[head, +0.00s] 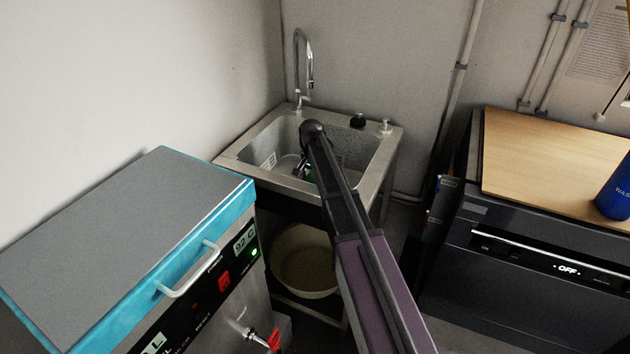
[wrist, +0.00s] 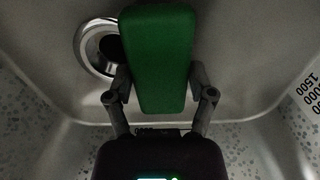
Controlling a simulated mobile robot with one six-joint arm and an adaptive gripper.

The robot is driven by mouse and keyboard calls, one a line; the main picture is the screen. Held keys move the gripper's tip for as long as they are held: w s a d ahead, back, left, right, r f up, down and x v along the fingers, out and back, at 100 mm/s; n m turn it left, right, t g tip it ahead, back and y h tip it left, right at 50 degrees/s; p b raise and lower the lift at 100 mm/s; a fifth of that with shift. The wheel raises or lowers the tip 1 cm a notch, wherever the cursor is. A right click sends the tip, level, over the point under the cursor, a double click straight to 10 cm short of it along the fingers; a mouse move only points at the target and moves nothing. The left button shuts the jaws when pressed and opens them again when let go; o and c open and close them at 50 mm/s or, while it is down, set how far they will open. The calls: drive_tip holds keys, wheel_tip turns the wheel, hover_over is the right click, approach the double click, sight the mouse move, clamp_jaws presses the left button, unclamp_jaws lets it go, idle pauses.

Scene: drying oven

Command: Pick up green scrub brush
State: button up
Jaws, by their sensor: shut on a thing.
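The green scrub brush (wrist: 158,55) fills the upper middle of the wrist view, with its smooth green side toward the camera. My gripper (wrist: 158,85) is shut on it, one finger on each side. The sink basin shows behind it, with the drain (wrist: 97,46) partly hidden by the brush. In the head view my arm reaches down into the steel sink (head: 245,148), and only a small bit of green (head: 308,174) shows below my wrist. The arm hides most of the brush and gripper there. I cannot tell whether the brush touches the basin floor.
A teal-edged machine (head: 130,240) stands left, a dark oven (head: 540,255) right.

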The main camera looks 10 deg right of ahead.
sight(312, 178)
drive_tip(key=shift+r, duration=0.1)
wheel_tip(312, 178, up, 10)
drive_tip(key=p, duration=1)
idle(0.4)
